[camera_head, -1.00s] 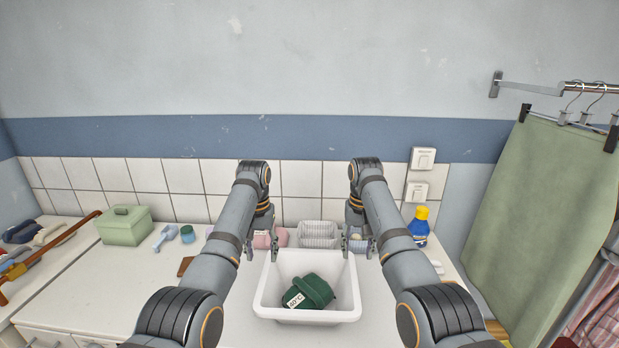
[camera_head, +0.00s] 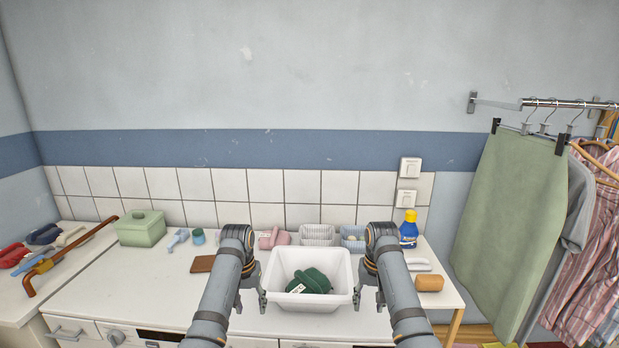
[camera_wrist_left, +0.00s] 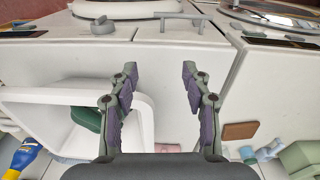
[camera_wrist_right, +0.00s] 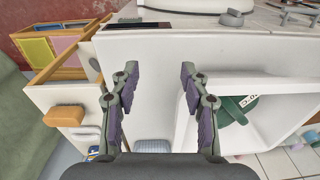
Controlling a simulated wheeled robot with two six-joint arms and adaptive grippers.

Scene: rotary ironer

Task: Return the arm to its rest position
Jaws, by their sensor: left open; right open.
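My left gripper (camera_head: 250,302) hangs just left of the white tub (camera_head: 310,304) on the white worktop. In the left wrist view its fingers (camera_wrist_left: 157,85) are apart with nothing between them. My right gripper (camera_head: 369,299) hangs just right of the tub. In the right wrist view its fingers (camera_wrist_right: 156,85) are apart and empty. A dark green item (camera_head: 312,281) with a white label lies inside the tub. The tub and the green item also show in the right wrist view. Neither gripper holds anything.
A blue bottle (camera_head: 408,232) and an orange-brown block (camera_head: 430,283) are at right. A green cloth (camera_head: 507,230) hangs from a rail.

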